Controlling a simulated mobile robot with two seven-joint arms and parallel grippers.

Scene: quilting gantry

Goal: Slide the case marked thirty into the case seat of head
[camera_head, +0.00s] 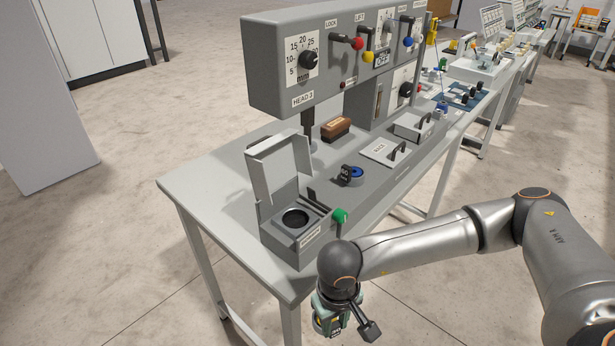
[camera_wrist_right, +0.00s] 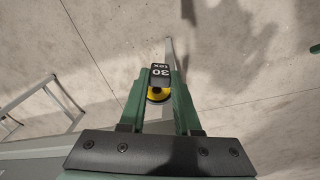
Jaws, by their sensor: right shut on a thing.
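The case marked thirty (camera_wrist_right: 161,73), with a black "30 tex" tag and a yellow round body, sits between the green fingers of my right gripper (camera_wrist_right: 158,100) in the right wrist view. The gripper is shut on it. In the head view my right gripper (camera_head: 330,318) hangs low, beyond the near table edge, and the case is mostly hidden there. A grey box with a round dark opening (camera_head: 295,217) stands at the near table end, its cover raised. It looks like the case seat; its front label is too small to read. My left gripper is not in view.
A green knob (camera_head: 339,215) sticks up at the seat's right side. A case tagged 60 with blue (camera_head: 351,175) stands behind it. The grey head housing marked HEAD 2 (camera_head: 302,98) overhangs the table (camera_head: 215,185). A brown brush-like block (camera_head: 336,128) lies farther back.

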